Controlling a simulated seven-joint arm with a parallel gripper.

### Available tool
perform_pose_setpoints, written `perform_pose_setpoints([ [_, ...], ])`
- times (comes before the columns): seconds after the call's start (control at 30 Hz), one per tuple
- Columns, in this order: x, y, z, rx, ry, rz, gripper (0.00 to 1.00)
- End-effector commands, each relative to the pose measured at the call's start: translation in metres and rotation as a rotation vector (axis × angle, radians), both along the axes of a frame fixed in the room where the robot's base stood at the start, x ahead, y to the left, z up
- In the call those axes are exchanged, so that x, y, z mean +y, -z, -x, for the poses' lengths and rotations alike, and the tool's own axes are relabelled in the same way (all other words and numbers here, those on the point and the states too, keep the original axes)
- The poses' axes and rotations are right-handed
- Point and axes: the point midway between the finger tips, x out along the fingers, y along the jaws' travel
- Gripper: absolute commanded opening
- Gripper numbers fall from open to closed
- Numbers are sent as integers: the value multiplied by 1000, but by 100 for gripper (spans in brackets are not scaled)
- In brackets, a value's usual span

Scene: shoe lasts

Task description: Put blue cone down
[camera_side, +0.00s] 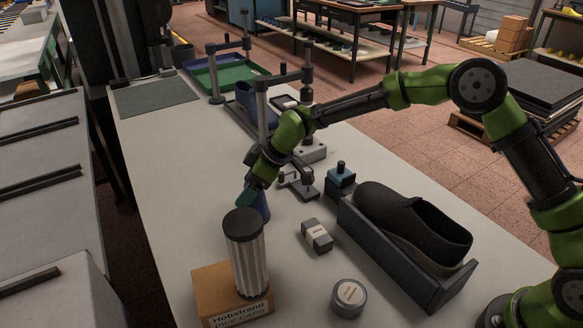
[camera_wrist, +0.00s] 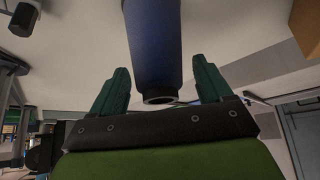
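The blue cone (camera_side: 262,208) is below my gripper (camera_side: 250,194), behind the ribbed canister in the side view, and seems to stand on the white table. In the wrist view the blue cone (camera_wrist: 157,42) has its narrow, hollow-looking end toward my gripper (camera_wrist: 162,84); its far end is cut off by the frame. The two green fingers are spread on either side of the narrow end, and a gap shows at least on the right. The fingers partly hide the cone in the side view.
A ribbed canister (camera_side: 246,262) stands on a cardboard box (camera_side: 204,290) in front. A grey block (camera_side: 316,236), a round tin (camera_side: 349,298) and a black shoe (camera_side: 395,218) in a dark holder are to the right. Metal posts stand behind. Table left of the cone is clear.

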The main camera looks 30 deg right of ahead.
Motion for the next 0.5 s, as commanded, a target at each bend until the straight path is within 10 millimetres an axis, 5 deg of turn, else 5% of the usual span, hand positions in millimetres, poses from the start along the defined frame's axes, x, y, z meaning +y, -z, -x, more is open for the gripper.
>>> perform_pose_setpoints([
  [0.27, -3, -8, 1, -1, 1, -1, 78],
  [0.5, -22, -48, 16, -4, 4, -1, 78],
])
